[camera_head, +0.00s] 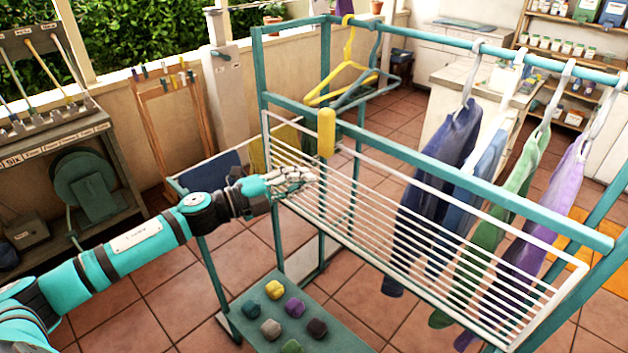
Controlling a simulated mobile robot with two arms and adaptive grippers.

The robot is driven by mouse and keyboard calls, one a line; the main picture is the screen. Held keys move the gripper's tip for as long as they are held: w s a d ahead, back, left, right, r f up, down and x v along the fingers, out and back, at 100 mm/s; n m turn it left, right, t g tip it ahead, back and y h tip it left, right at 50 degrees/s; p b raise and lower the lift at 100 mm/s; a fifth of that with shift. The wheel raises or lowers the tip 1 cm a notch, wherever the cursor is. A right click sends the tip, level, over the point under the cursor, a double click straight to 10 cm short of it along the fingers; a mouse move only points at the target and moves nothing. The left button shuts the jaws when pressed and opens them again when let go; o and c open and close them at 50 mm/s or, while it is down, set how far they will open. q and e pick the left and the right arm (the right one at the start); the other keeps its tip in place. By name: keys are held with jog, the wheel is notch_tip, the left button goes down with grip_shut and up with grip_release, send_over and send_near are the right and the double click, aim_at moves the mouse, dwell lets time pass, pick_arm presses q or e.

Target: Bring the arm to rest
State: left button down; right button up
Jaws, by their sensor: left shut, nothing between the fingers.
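My left arm comes in from the left, teal and black, stretched toward the drying rack. My left gripper (296,178) is shut and empty, near the left end of the white wire shelf (400,232). I cannot tell whether it touches the wires. A yellow cylinder-shaped piece (326,132) is on the teal frame just above and right of the gripper. My right gripper is not in view.
The teal rack (440,172) holds yellow (345,75) and grey hangers, and hanging blue, green and purple garments (520,190). A teal tray (255,322) with several coloured lumps lies below. A tool bench (60,120) stands left. Tiled floor (150,300) is clear between.

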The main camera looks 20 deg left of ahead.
pick_arm(q)
jog(key=shift+a+f, duration=0.1)
jog(key=shift+a, duration=0.15)
dwell(0.3)
